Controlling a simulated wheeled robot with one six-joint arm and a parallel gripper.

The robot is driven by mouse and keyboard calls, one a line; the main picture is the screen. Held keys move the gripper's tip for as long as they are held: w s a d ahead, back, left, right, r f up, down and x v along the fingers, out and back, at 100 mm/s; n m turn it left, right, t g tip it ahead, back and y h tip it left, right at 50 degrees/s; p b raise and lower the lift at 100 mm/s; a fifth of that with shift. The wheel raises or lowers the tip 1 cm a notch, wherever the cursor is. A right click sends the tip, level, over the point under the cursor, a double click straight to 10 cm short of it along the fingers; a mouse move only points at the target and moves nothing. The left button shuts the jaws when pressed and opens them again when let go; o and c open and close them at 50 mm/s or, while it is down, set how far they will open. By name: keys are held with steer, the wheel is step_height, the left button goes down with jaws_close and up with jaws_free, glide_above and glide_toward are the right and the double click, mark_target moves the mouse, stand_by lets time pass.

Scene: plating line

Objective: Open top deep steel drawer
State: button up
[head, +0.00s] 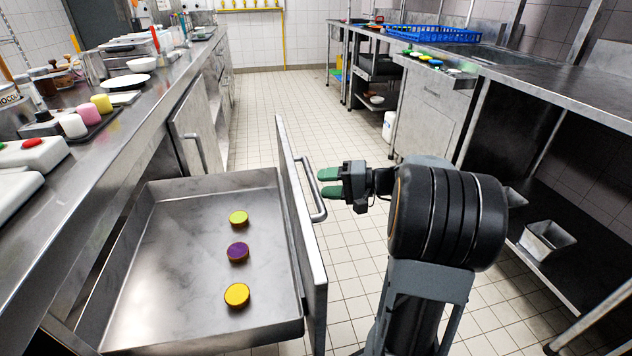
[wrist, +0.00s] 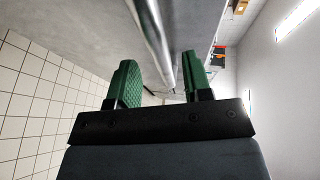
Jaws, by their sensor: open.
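The deep steel drawer (head: 165,225) stands pulled far out from the left counter in the head view. Three small round pieces lie in it: a yellow-green one (head: 238,218), a purple one (head: 238,252) and a yellow-orange one (head: 237,294). Its front panel (head: 300,235) carries a bar handle (head: 313,190) on the outer side. My gripper (head: 325,183) has green fingers and is open at the handle. In the wrist view the handle bar (wrist: 154,42) runs between the two open fingers of my gripper (wrist: 160,80). I cannot tell whether either finger touches the bar.
The left counter (head: 150,92) holds jars, plates and a dark tray of coloured cups. A cabinet door with a handle (head: 195,150) is beyond the drawer. The right counter (head: 530,85) carries a blue rack (head: 430,33). The tiled aisle (head: 270,100) ahead is clear.

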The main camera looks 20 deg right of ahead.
steer(key=p+v, duration=0.2)
steer(key=v, duration=0.8)
steer(key=s+a+r+n+g+h+p, duration=0.1)
steer(key=s+a+r+g+h+p, duration=0.2)
steer(key=a+r+p, duration=0.4)
steer(key=s+a+r+n+g+h+p, duration=0.1)
steer(key=a+r+g+h+p, duration=0.1)
steer(key=a+r+g+p, duration=0.45)
steer(key=s+a+r+n+t+h+p, duration=0.3)
steer(key=s+a+r+h+p, duration=0.3)
steer(key=r+p, duration=0.5)
steer(key=shift+n+t+h+p, duration=0.35)
steer(key=shift+n+h+p, duration=0.55)
steer(key=shift+p, duration=2.4)
steer(key=shift+a, duration=0.1)
